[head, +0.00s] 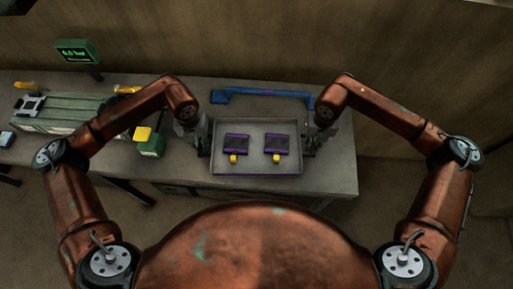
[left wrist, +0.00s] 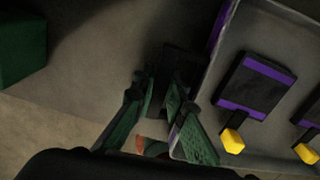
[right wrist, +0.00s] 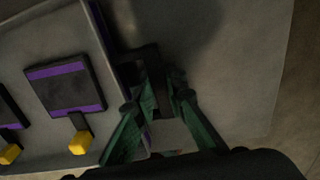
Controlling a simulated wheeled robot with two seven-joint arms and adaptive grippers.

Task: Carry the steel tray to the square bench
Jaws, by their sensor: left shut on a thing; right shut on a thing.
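The steel tray (head: 257,168) is a shallow grey rectangle with purple edging, at the front of a grey bench (head: 340,170) in the head view. Two dark parts with purple bands and yellow ends lie in it, a left one (head: 236,143) and a right one (head: 277,144). My left gripper (head: 201,145) is shut on the tray's left side, and in the left wrist view its green fingers (left wrist: 172,105) close at that side. My right gripper (head: 313,143) is shut on the tray's right side, also in the right wrist view (right wrist: 162,100). Whether the tray touches the bench is unclear.
A blue bar-shaped piece (head: 265,93) lies behind the tray. A green box with a yellow top (head: 149,141) stands to the left, beyond it a green-grey fixture (head: 70,110). A green display (head: 77,51) stands at the back left. Floor shows right of the bench.

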